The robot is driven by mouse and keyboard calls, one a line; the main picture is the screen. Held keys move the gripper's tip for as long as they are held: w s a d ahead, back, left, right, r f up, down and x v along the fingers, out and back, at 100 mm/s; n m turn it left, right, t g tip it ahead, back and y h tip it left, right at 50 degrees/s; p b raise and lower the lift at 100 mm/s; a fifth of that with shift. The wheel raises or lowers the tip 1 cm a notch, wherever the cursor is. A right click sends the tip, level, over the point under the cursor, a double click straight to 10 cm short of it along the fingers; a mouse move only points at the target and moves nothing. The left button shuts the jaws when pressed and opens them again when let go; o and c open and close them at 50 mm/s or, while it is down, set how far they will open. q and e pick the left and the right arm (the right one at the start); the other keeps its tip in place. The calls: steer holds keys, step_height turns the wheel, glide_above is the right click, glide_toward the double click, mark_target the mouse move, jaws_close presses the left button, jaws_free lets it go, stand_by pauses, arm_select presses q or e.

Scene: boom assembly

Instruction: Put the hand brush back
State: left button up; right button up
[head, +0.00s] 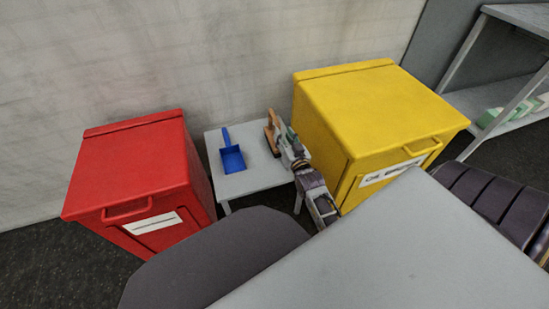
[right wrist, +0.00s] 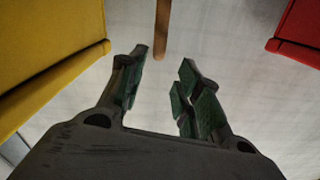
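The hand brush (head: 270,136), with a brown wooden handle, is at the right part of the small grey table (head: 240,184) in the head view, partly hidden by my gripper. I cannot tell whether it touches the table. My right gripper (head: 281,128) is right beside it. In the right wrist view my right gripper (right wrist: 163,75) is open with green pads apart and nothing between them. The brown handle (right wrist: 162,30) shows just beyond the fingertips, near the top edge. My left gripper is not in view.
A blue dustpan (head: 232,158) lies on the small table, left of the brush. A red bin (head: 135,165) stands left of the table and a yellow bin (head: 375,105) close on its right. A grey surface (head: 400,250) fills the front. A shelf (head: 510,95) stands at the right.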

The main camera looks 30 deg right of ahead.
steer(key=s+a+f+n+g+y, duration=0.25)
steer(key=s+a+f, duration=0.2)
steer(key=a, duration=0.25)
steer(key=s+a+f+n+g+y, duration=0.2)
steer(key=s+a+f+g, duration=0.15)
steer(key=a+f, duration=0.2)
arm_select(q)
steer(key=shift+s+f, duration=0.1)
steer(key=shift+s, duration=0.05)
arm_select(e)
steer(key=s+a+f+n+g+y, duration=0.2)
steer(key=s+a+g, duration=0.4)
steer(key=s+a, duration=0.5)
steer(key=shift+s+f+n+y, duration=0.4)
steer(key=shift+s+f, duration=0.4)
steer(key=shift+s, duration=0.3)
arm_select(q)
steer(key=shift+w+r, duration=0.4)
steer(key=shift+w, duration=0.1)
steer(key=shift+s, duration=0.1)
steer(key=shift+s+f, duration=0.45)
